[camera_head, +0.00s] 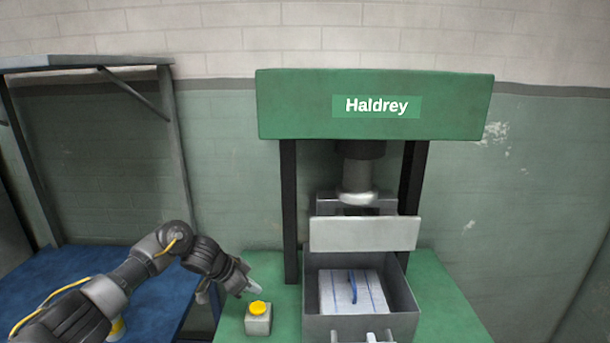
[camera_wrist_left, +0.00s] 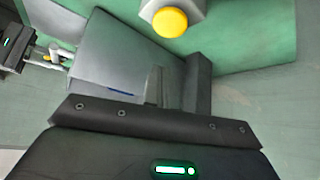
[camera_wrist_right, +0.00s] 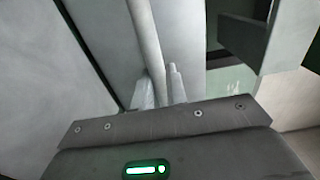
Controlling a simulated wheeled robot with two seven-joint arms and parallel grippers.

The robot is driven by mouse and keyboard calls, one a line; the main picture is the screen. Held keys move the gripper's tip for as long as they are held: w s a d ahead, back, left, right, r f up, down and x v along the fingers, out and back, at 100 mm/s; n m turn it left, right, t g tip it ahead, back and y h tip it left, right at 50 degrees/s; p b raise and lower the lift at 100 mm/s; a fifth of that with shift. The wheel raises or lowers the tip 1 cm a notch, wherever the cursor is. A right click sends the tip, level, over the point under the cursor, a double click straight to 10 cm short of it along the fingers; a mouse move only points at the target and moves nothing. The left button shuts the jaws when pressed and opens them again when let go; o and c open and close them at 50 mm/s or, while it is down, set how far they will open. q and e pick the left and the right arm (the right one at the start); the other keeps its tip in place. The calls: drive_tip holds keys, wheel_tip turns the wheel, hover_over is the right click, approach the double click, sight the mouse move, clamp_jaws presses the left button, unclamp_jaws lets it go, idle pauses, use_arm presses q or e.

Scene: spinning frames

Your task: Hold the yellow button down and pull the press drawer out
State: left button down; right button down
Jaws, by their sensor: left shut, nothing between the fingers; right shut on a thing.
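The yellow button (camera_head: 258,308) sits on a small grey box on the green bench, left of the press (camera_head: 375,105). My left gripper (camera_head: 257,289) is shut and empty just behind and above the button, with a gap visible in the left wrist view, where the button (camera_wrist_left: 169,21) lies beyond the fingertips. The grey press drawer (camera_head: 318,327) stands out from under the press and holds a pale block (camera_head: 340,292) with blue lines and a blue strip. My right gripper (camera_head: 377,337), at the lower edge, is shut on the drawer handle (camera_wrist_right: 147,40).
A pale guard plate (camera_head: 363,233) hangs above the back of the drawer, under the press ram (camera_head: 358,185). A blue-topped table (camera_head: 60,285) with a metal frame stands at the left. The green bench top (camera_head: 445,300) is clear right of the drawer.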

use_arm(q)
drive_tip(key=s+r, duration=0.2)
drive_tip(key=s, duration=0.4)
drive_tip(key=shift+s+r, duration=0.4)
use_arm(e)
drive_tip(key=c, duration=1.2)
unclamp_jaws()
drive_tip(key=shift+o, duration=0.2)
drive_tip(key=shift+s, duration=0.15)
drive_tip(key=s, duration=1.1)
drive_tip(key=shift+s, duration=0.4)
